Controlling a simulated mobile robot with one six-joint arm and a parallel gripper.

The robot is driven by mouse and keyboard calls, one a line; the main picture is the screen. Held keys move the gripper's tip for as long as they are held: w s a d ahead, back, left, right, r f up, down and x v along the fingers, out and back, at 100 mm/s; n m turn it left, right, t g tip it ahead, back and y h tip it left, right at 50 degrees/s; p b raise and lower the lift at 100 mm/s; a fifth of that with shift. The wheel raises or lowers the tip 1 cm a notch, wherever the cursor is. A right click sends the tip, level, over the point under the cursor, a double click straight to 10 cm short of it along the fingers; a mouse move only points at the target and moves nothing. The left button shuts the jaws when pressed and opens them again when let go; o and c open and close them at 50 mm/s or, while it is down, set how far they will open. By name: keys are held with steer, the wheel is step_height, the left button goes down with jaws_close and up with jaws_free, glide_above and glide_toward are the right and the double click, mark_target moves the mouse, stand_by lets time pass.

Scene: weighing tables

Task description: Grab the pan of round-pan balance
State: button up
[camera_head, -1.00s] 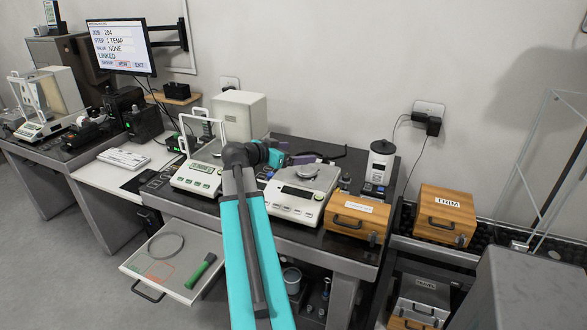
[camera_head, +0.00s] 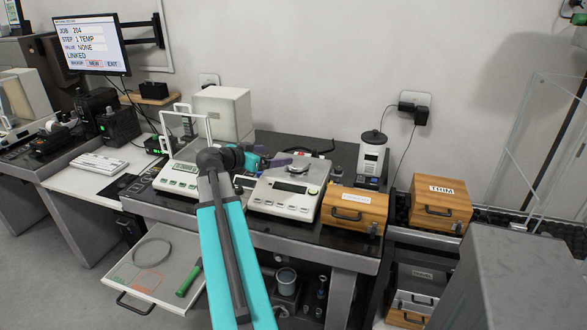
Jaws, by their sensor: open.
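The round-pan balance (camera_head: 287,196) is a white instrument with a dark display, on the dark tabletop in the middle of the view. Its round grey metal pan (camera_head: 303,172) sits on top, toward the back. My gripper (camera_head: 288,161) is at the end of the teal arm, just left of and behind the pan, at about pan height. It is open and looks empty. Its fingers are small and partly blurred here, so I cannot tell whether they touch the pan.
A balance with a glass draft frame (camera_head: 178,178) stands left of my wrist. A wooden box (camera_head: 354,212) stands close on the right, with a white-and-black device (camera_head: 371,160) behind it.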

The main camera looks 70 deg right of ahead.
steer(key=f+b, duration=0.4)
steer(key=f, duration=0.1)
steer(key=shift+w, duration=0.2)
steer(key=shift+r, duration=0.1)
steer(key=p, duration=0.1)
glide_toward(298, 162)
steer(key=shift+x, duration=1.05)
steer(key=shift+s+a, duration=0.1)
steer(key=shift+s, duration=0.05)
steer(key=shift+p+x, duration=0.8)
steer(key=shift+x, duration=1.8)
